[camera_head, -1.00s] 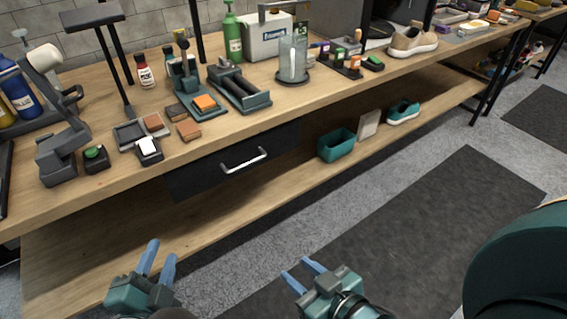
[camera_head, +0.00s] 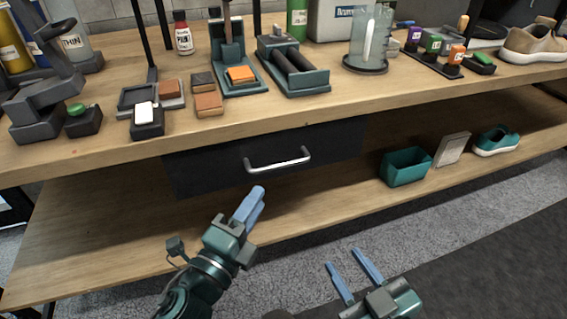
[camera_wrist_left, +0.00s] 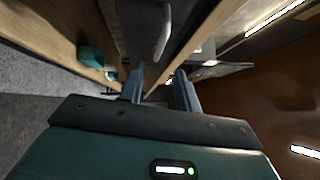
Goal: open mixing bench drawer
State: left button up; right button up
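The mixing bench drawer (camera_head: 215,172) is a black front under the wooden bench top, and it looks closed. Its silver bar handle (camera_head: 278,162) is at the middle of the front and also shows in the left wrist view (camera_wrist_left: 162,32). My left gripper (camera_head: 254,198) is just below and left of the handle in the head view, apart from it. Its blue fingers overlap there, but the left wrist view shows them apart with nothing between them. My right gripper (camera_head: 344,259) is open and empty, low in front of the bench, over the floor.
The bench top (camera_head: 330,105) carries trays, bottles, a glass cylinder (camera_head: 368,40) and a beige sneaker (camera_head: 532,42). The lower shelf (camera_head: 110,230) holds a teal bin (camera_head: 405,167), a pale block (camera_head: 451,150) and a teal shoe (camera_head: 496,141) at right. Space before the drawer is free.

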aim_at(280, 163)
pick_arm(q)
jog(key=x, duration=1)
jog(key=shift+w+d+r, duration=0.1)
jog(key=shift+w+d, duration=0.1)
jog(key=shift+w, duration=0.1)
jog(key=shift+c, duration=0.3)
grip_shut()
